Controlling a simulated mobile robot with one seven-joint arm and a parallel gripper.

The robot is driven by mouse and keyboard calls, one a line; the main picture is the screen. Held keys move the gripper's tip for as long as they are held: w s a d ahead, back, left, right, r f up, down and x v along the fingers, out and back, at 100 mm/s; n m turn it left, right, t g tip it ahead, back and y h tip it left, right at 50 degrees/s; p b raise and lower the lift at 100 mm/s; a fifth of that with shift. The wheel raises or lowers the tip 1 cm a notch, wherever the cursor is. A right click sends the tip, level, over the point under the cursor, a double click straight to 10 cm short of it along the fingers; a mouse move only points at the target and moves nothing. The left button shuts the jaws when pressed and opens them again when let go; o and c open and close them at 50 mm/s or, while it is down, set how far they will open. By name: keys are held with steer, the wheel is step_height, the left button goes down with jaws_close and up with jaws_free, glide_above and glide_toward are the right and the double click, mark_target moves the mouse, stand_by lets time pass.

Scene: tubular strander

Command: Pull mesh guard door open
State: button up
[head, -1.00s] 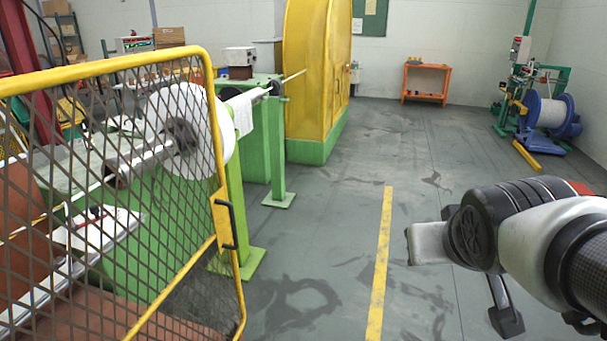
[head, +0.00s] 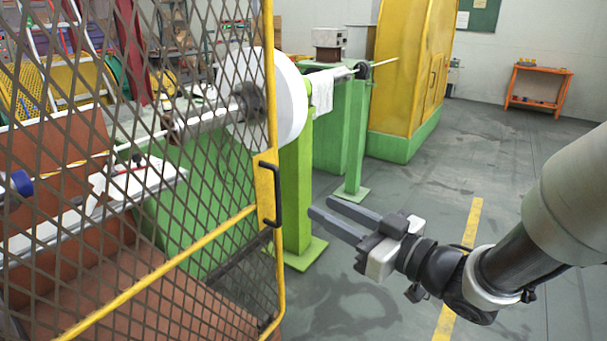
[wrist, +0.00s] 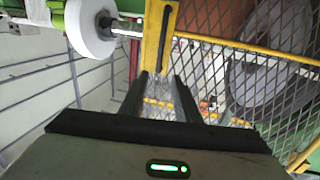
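The mesh guard door (head: 130,290) has a yellow frame and dark diamond mesh, and fills the left of the head view. A black bar handle (head: 275,196) sits on a yellow plate on its right edge. My gripper (head: 321,207) is to the right of the handle, fingers pointing at it, open and empty, with a gap between. In the wrist view the door's yellow edge plate (wrist: 152,45) and handle (wrist: 163,40) are ahead, beyond the two open fingertips (wrist: 160,80). Whether the door is latched cannot be told.
Behind the mesh are a white reel (head: 290,98) and green machine stands (head: 297,190). A yellow cabinet (head: 400,80) on a green base stands behind. The floor (head: 430,190) around the yellow line is clear. An orange stand (head: 537,88) is by the far wall.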

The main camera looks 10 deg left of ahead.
mark_target(279, 183)
steer(key=b+x, duration=0.1)
steer(key=x, duration=1.4)
steer(key=shift+w, duration=0.1)
steer(key=shift+c, duration=0.5)
jaws_close()
